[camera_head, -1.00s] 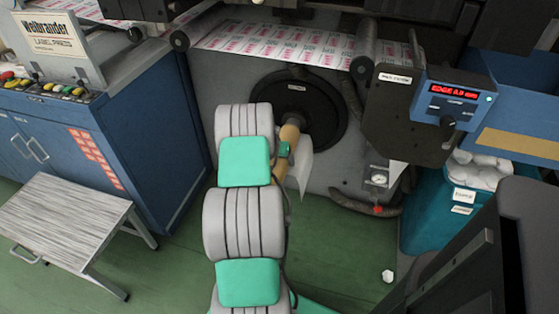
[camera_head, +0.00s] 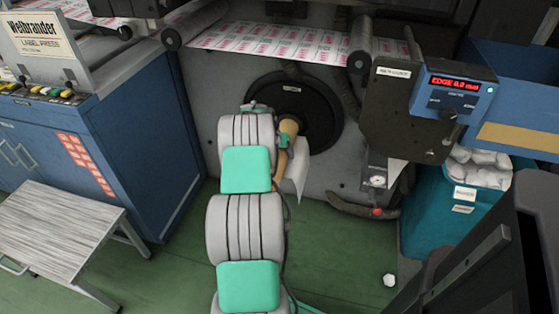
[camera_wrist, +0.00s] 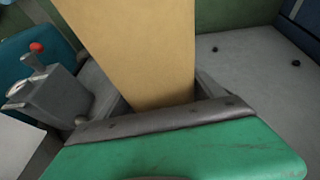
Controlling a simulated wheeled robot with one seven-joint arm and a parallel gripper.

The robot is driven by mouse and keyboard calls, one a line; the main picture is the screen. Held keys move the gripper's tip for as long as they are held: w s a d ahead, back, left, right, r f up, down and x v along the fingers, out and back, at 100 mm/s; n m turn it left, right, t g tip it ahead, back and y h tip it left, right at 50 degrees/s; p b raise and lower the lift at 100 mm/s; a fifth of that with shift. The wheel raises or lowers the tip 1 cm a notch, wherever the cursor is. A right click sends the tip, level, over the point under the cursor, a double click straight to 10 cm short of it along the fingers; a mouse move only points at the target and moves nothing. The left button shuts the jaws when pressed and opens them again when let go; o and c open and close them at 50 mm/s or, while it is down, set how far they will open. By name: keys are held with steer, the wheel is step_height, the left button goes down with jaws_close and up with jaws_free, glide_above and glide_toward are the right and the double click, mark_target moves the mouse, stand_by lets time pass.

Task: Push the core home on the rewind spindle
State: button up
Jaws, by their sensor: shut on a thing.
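The core is a tan cardboard tube. In the head view the core (camera_head: 289,128) shows beside my arm, its far end in front of the black round disc (camera_head: 322,112) on the machine face. The rewind spindle itself is not visible; the core and my arm cover that place. In the wrist view the core (camera_wrist: 135,45) fills the upper middle, between the fingers of my gripper (camera_wrist: 150,105). My gripper is shut on the core. In the head view my gripper (camera_head: 284,138) is mostly hidden behind my arm.
A grey box with a gauge and red knob (camera_wrist: 38,85) stands close left of the core in the wrist view. A blue cabinet (camera_head: 140,140) and a slatted-top table (camera_head: 60,230) stand left. A teal bin (camera_head: 440,210) stands right.

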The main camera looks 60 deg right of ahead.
mark_target(279, 153)
steer(key=shift+w+d+r, duration=0.1)
steer(key=shift+d+r, duration=0.05)
steer(key=shift+d, duration=0.05)
steer(key=o, duration=1.7)
steer(key=p+v, duration=0.1)
steer(key=v, duration=0.6)
steer(key=shift+a+r+p, duration=0.2)
steer(key=shift+r+p, duration=0.05)
steer(key=shift+p, duration=0.15)
